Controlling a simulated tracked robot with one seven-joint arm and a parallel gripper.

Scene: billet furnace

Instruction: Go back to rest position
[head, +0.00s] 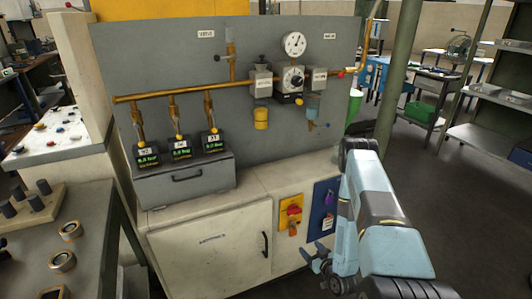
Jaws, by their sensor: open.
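My gripper (316,262) is at the lower middle right of the head view, at the end of my light-blue arm. My arm hides part of the cabinet's right end.
A grey panel carries a brass pipe (180,92), a round gauge (295,44) and regulators. Three digital meters (180,149) stand on a grey drawer box (187,179). A workbench (85,240) is close at left. A green post (395,75) and shelves (490,140) stand right; floor shows between them.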

